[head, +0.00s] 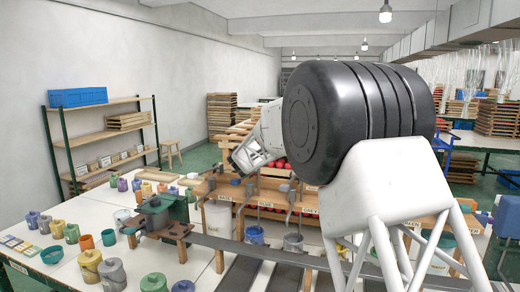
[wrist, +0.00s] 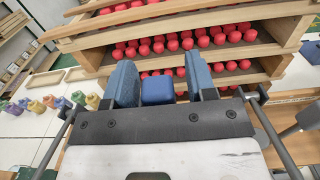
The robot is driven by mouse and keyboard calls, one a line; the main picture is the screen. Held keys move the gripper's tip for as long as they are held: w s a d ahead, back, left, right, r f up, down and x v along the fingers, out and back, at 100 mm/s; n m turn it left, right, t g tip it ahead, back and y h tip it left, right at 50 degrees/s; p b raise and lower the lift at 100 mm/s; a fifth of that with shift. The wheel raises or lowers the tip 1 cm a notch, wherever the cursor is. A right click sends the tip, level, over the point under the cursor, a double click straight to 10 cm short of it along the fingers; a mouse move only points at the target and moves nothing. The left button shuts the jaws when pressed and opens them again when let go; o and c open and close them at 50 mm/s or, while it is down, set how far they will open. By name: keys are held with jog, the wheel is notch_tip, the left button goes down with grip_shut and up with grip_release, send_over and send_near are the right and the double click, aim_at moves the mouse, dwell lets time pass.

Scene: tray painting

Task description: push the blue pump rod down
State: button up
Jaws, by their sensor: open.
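My gripper (head: 241,158) is at the end of my white arm, tilted down to the left, close to the wooden rack's upper part. In the wrist view its two blue-grey fingers (wrist: 160,75) stand apart. A brighter blue block (wrist: 158,91) shows between them, partly hidden by the dark bar; I cannot tell whether it is the pump rod's top or touches a finger. In the head view a small blue knob (head: 235,182) sits just below my gripper, among several grey rods (head: 291,190) on the rack. My arm hides part of the row.
Wooden shelves (wrist: 285,40) with several red pieces stand close ahead. A white bucket (head: 217,217) and blue pot (head: 254,235) are below the rack. A green-and-brown fixture (head: 160,215) and several coloured pots (head: 90,265) occupy the table at left.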

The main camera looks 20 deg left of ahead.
jog(key=shift+s, duration=0.1)
jog(key=s, duration=0.7)
jog(key=shift+s, duration=0.3)
jog(key=shift+r, duration=0.1)
dwell(0.5)
jog(key=shift+r, duration=0.25)
jog(key=shift+w, duration=0.1)
dwell(0.4)
jog(key=w, duration=0.7)
jog(key=shift+w, duration=0.3)
dwell(0.3)
